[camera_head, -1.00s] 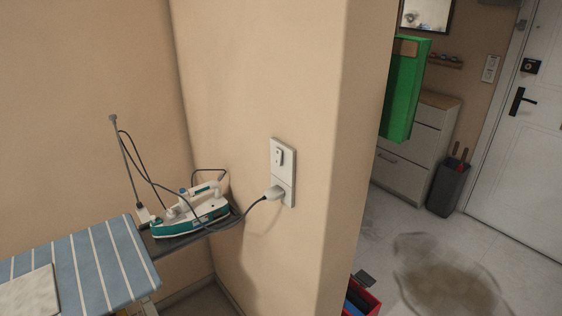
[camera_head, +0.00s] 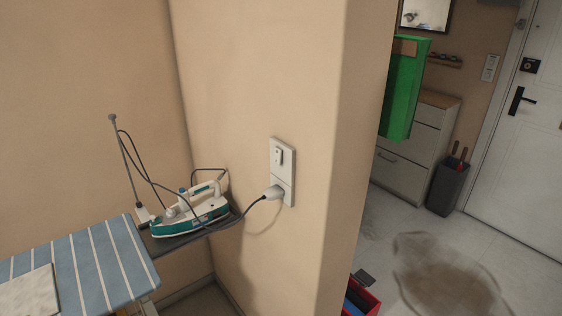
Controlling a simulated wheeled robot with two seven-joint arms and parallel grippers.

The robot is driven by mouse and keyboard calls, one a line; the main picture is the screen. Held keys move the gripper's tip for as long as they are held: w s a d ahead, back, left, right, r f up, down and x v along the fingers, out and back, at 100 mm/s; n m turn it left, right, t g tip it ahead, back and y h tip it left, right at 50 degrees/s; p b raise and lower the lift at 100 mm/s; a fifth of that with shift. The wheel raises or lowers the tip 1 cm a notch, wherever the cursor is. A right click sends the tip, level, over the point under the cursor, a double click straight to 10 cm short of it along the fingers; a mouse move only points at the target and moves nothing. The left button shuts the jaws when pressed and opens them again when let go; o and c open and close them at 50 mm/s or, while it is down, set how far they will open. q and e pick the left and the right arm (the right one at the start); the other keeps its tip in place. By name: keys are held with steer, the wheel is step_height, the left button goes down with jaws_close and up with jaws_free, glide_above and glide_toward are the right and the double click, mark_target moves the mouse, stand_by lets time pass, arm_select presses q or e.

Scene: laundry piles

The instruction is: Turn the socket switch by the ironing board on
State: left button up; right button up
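The socket switch (camera_head: 279,156) is a small rocker on the upper part of a white wall plate, on the side of the beige wall column. A white plug (camera_head: 273,193) sits in the socket below it, with a dark cord running left to the iron. The ironing board (camera_head: 84,265) with a blue striped cover is at the lower left. The switch's on or off position is too small to tell. Neither of my grippers is in view.
A teal and white iron (camera_head: 192,215) rests on the board's dark end tray, close to the wall. A green box-like object (camera_head: 405,90), a drawer cabinet (camera_head: 417,150), a dark bin (camera_head: 449,187) and a white door (camera_head: 527,150) are to the right. A red container (camera_head: 364,297) stands low beside the column.

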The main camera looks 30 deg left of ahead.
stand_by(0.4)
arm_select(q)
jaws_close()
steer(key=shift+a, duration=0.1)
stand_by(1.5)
